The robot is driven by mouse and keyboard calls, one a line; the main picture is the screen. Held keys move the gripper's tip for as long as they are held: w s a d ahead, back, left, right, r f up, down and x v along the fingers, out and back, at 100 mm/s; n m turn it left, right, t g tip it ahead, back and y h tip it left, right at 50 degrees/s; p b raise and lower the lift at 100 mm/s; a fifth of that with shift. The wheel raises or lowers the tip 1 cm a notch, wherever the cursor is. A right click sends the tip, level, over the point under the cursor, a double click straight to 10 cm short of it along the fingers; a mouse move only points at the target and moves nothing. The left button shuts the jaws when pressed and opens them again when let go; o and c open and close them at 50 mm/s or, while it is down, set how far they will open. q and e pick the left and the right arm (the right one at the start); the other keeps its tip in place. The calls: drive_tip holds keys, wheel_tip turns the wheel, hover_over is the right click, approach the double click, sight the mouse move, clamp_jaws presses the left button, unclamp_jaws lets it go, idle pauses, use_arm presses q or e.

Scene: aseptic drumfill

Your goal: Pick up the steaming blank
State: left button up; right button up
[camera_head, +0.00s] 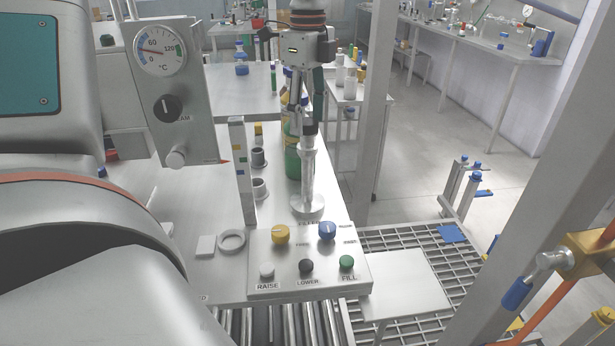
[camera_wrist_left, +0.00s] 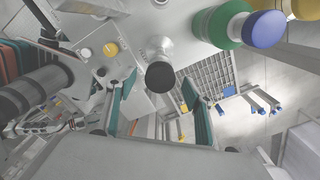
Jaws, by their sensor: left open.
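The steaming blank looks to be the silver metal piece with a round flange foot (camera_head: 308,203). It stands upright on the table behind the button panel. In the left wrist view its dark round end (camera_wrist_left: 160,77) faces the camera. My left gripper (camera_head: 308,112) points down over it, with its fingers around or just above the blank's top; contact is unclear. The gripper is open. In the left wrist view its teal fingers (camera_wrist_left: 160,112) are spread apart, with the blank's end above the gap. My right gripper is not in view.
The button panel (camera_head: 308,262) has yellow and blue knobs. A green bottle (camera_head: 292,163) stands close behind the gripper. A white ring (camera_head: 231,241) and dark-topped cups (camera_head: 259,158) lie left. A gauge housing (camera_head: 170,90) stands left; a post (camera_head: 374,110) rises right.

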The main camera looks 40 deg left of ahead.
sight(308, 121)
use_arm(q)
wheel_tip(308, 121, down, 3)
drive_tip(key=shift+f, duration=0.2)
clamp_jaws()
drive_tip(key=shift+r, duration=0.1)
drive_tip(key=shift+r, duration=0.1)
